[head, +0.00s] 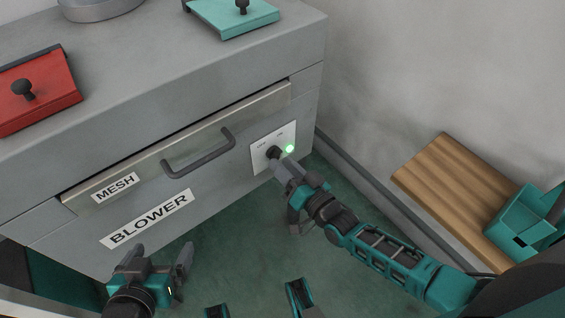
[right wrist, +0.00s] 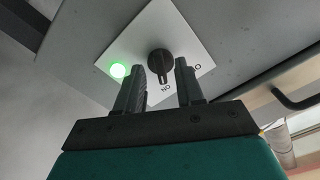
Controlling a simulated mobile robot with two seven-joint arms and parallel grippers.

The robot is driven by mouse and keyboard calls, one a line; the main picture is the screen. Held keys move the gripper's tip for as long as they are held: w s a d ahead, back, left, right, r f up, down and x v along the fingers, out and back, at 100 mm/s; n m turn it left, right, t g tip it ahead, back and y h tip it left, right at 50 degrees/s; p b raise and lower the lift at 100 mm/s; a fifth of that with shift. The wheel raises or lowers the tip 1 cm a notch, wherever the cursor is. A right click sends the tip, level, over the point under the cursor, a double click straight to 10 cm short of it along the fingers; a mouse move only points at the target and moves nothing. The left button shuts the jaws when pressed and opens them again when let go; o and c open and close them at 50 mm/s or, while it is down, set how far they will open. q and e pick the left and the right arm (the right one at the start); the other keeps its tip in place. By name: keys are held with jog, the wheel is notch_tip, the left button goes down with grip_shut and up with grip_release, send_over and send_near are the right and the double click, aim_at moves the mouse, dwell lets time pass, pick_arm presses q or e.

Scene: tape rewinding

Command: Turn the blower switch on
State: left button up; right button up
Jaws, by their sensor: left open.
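The blower switch is a dark knob (head: 273,152) on a white plate (head: 259,161) on the grey cabinet front, marked OFF and ON. In the right wrist view the knob (right wrist: 160,62) has its narrow pointer toward the lettering that reads ON upside down. A round light (head: 289,149) beside it glows green; it also shows in the right wrist view (right wrist: 118,70). My right gripper (head: 277,166) is at the knob; its fingers (right wrist: 161,80) stand on either side with visible gaps, so it is open. My left gripper (head: 158,258) is open and empty below the BLOWER label (head: 147,218).
A drawer labelled MESH, with a dark handle (head: 198,154), is left of the switch. Red (head: 40,91) and teal (head: 235,15) knobbed covers lie on top. A wooden board (head: 455,185) and teal box (head: 522,222) are at right. The green floor (head: 240,240) in front is clear.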

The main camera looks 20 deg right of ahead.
pick_arm(q)
notch_tip(320, 180, up, 2)
jog(key=shift+r+p, duration=0.15)
jog(key=shift+p, duration=0.85)
pick_arm(e)
jog(key=v, duration=1.1)
jog(key=shift+s, duration=0.35)
jog(key=shift+d, duration=0.1)
jog(key=a+r+n+g, duration=0.2)
jog(key=a+n+g, duration=0.1)
jog(key=a, duration=0.2)
pick_arm(q)
jog(key=s+a+r+y+p, duration=0.1)
jog(key=a+r+p, duration=0.2)
jog(key=r+p, duration=0.5)
jog(key=p, duration=0.4)
jog(key=shift+s+p, duration=0.25)
jog(key=shift+p, duration=0.05)
pick_arm(e)
jog(key=s+d+r+n+g+h, duration=0.1)
jog(key=s+d+r+g+h, duration=0.2)
jog(key=r, duration=0.7)
jog(key=shift+s+d+r+n+h, duration=0.35)
jog(key=shift+s+d+n+h, duration=0.1)
jog(key=shift+d+h, duration=0.2)
pick_arm(q)
jog(key=shift+s+d, duration=0.1)
